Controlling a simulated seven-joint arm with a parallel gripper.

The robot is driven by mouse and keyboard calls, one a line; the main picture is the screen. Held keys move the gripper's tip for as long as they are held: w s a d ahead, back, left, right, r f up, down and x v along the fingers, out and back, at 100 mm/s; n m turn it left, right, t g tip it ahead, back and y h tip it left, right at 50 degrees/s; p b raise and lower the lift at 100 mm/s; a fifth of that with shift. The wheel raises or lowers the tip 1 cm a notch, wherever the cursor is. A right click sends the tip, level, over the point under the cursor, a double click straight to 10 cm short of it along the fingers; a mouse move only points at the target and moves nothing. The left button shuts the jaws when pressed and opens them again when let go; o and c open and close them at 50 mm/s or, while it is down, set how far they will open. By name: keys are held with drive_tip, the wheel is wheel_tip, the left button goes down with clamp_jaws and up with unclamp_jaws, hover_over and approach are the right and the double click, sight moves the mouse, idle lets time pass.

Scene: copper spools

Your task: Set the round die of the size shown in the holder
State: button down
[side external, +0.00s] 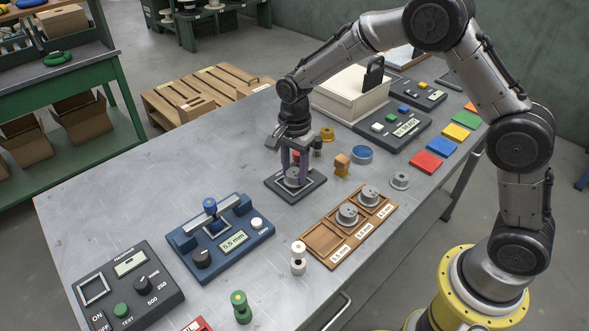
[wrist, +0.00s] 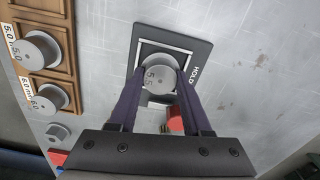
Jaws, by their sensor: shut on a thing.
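My gripper (wrist: 160,85) is shut on a grey round die (wrist: 159,76) marked 5.5. The die is within the white square outline on the dark holder plate (wrist: 193,40), which reads HOLD. In the side view the die (side external: 292,178) is between my fingers at the middle of the holder plate (side external: 274,184); I cannot tell whether it touches the plate. The blue gauge (side external: 238,262) has a display (side external: 234,241) reading 5.5 mm. The brown wooden tray (side external: 322,238) holds two round dies, 5.0 (wrist: 34,51) and 6.0 (wrist: 47,98); its near compartment is empty.
A loose grey flanged part (side external: 400,181) lies right of the tray. A wooden figure-like piece (side external: 342,164), a blue round part (side external: 362,155) and a yellow part (side external: 327,133) stand near the holder.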

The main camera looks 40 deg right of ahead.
sight(295, 172)
drive_tip(key=shift+f, duration=0.25)
drive_tip(key=shift+c, duration=1.7)
unclamp_jaws()
drive_tip(key=s+d+r+n+t, duration=0.1)
drive_tip(key=s+r+n, duration=0.15)
drive_tip(key=r, duration=0.65)
drive_tip(key=s+d+r+n, duration=0.1)
drive_tip(key=s+r, duration=0.2)
drive_tip(key=r, duration=0.6)
drive_tip(key=s+d+n+t, duration=0.2)
drive_tip(key=s+n, duration=0.4)
drive_tip(key=s, duration=0.5)
drive_tip(key=s+d+r+n+t, duration=0.1)
drive_tip(key=s+n, duration=0.5)
drive_tip(key=s, duration=0.6)
drive_tip(key=shift+s+d+n+t, duration=0.35)
drive_tip(key=shift+d+t, duration=0.3)
drive_tip(key=shift+t, duration=0.15)
